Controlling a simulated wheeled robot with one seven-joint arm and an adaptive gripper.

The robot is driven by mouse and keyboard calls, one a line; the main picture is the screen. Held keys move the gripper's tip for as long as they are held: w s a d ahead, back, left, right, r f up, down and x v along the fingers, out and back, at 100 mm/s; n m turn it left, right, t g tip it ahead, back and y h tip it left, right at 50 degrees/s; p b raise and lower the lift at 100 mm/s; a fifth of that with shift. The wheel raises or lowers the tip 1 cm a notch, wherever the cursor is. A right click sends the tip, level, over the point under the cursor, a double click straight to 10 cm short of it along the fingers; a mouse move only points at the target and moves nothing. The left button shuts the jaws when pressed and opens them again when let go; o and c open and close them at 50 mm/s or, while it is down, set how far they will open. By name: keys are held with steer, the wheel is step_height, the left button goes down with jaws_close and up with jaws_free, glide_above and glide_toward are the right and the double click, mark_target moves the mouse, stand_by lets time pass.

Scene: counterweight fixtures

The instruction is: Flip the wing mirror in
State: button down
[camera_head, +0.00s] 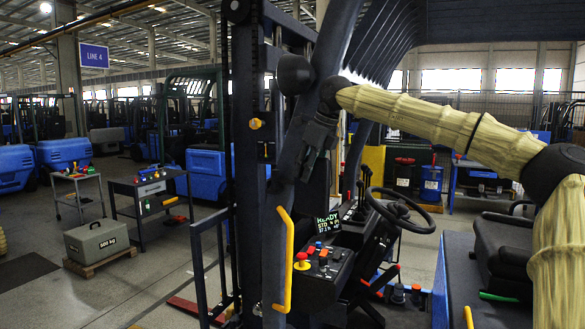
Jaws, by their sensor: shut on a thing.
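Dark fingers against dark metal hide where the gripper ends and the held part begins.
The forklift's steering wheel (400,210), control box (322,265) and display (327,223) lie below my gripper. A yellow grab handle (284,258) runs along the pillar's lower part. Mast uprights (246,150) stand at the left. Carts and a 500 kg weight (97,240) stand farther left.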

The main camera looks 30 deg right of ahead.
steer(key=shift+w+d+n, duration=0.1)
steer(key=shift+d+n, duration=0.15)
steer(key=shift+n, duration=0.05)
stand_by(0.4)
steer(key=c, duration=1.4)
jaws_free()
steer(key=shift+o, duration=1.2)
steer(key=shift+d+f, duration=0.1)
steer(key=shift+d, duration=0.15)
steer(key=shift+v, duration=3.75)
steer(key=shift+d, duration=0.15)
